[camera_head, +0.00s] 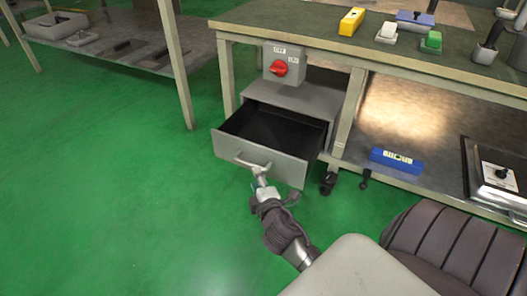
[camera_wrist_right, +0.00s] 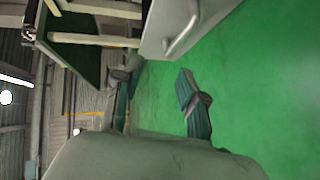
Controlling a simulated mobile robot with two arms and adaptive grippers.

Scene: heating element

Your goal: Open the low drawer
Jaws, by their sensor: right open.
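The low grey drawer (camera_head: 262,155) is pulled well out of its cabinet under the workbench, with its dark, empty inside showing. Its curved metal handle (camera_head: 245,162) is on the front panel; in the right wrist view the handle (camera_wrist_right: 182,38) shows at the top, ahead of the fingers. My right gripper (camera_head: 261,180) is just in front of the drawer, close by the handle. In the right wrist view the gripper (camera_wrist_right: 156,74) has its fingers apart with nothing between them, and the handle is beyond the tips. My left gripper is not in view.
A grey box with a red rotary switch (camera_head: 279,69) hangs above the drawer. The workbench (camera_head: 300,22) carries a yellow block (camera_head: 352,21) and several small devices. A blue level (camera_head: 397,160) lies on the lower shelf. A dark seat (camera_head: 455,250) is at lower right. Green floor is free at left.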

